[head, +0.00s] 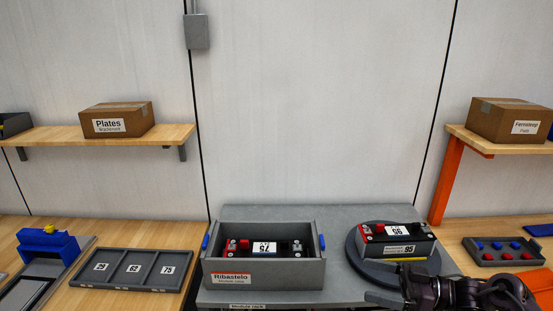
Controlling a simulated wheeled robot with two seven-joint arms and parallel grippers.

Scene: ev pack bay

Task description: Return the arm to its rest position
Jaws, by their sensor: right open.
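My right arm (470,292) comes in at the bottom right. Its gripper (374,283) is open and empty, with the fingers pointing left over the front of the grey bench. It is in front of the round dark turntable (355,258), on which a battery module marked 95 (410,250) sits. The gripper looks apart from the module, though the picture does not show how far above the bench it is. My left gripper is not in view.
A grey crate labelled Ribastelo (300,277) holds a module marked 75 (265,246), left of the gripper. A numbered three-slot tray (92,283) lies at left. A tray of red and blue caps (500,262) lies at right. Shelves with boxes (117,121) hang above.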

